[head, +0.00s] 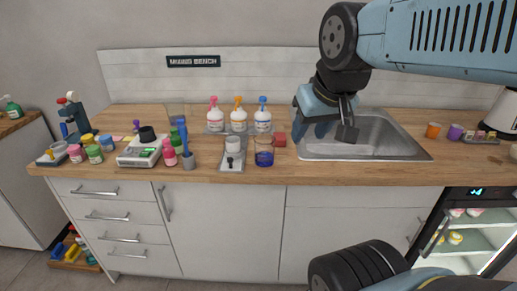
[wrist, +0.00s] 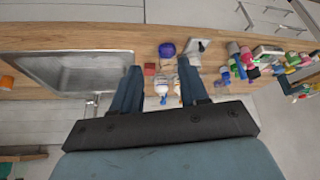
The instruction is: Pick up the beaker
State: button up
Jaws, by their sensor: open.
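The beaker (head: 264,153) is clear glass with dark blue liquid. It stands upright near the front edge of the wooden counter, right of the white stirrer plate (head: 232,158). In the wrist view the beaker (wrist: 167,49) shows beyond the fingertips, slightly right of centre. My gripper (head: 330,130) hangs in the air by the sink, to the right of the beaker and apart from it. In the wrist view its two fingers (wrist: 158,70) are spread wide with nothing held between them.
A red block (head: 279,140) sits just behind the beaker's right side. Several pump bottles (head: 238,119) stand on a tray behind it. The sink (head: 370,140) opens to the right. A scale (head: 140,152) and small jars crowd the left.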

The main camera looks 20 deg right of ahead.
jog(key=o, duration=0.3)
jog(key=shift+w+f, duration=0.15)
jog(key=shift+f, duration=0.1)
jog(key=o, duration=0.7)
jog(key=w+f+n+g+h, duration=0.1)
jog(key=f, duration=0.1)
jog(key=w+d+f+n+g+h, duration=0.1)
jog(key=n+g+h, duration=0.1)
jog(key=w+f+n+g+h, duration=0.1)
jog(key=f+n+g, duration=0.1)
jog(key=shift+w+d+f, duration=0.15)
jog(key=shift+w+f, duration=0.2)
jog(key=shift+w, duration=0.05)
jog(key=n+t+h, duration=0.8)
jog(key=n+h, duration=0.4)
jog(key=n, duration=0.6)
send_near(256, 145)
jog(key=d, duration=0.2)
jog(key=x, duration=0.8)
jog(key=shift+w+a, duration=0.2)
jog(key=shift+w, duration=0.1)
jog(key=shift+f+x, duration=0.15)
jog(key=shift+x, duration=1.25)
jog(key=shift+f+x, duration=0.2)
jog(key=shift+x, duration=1.2)
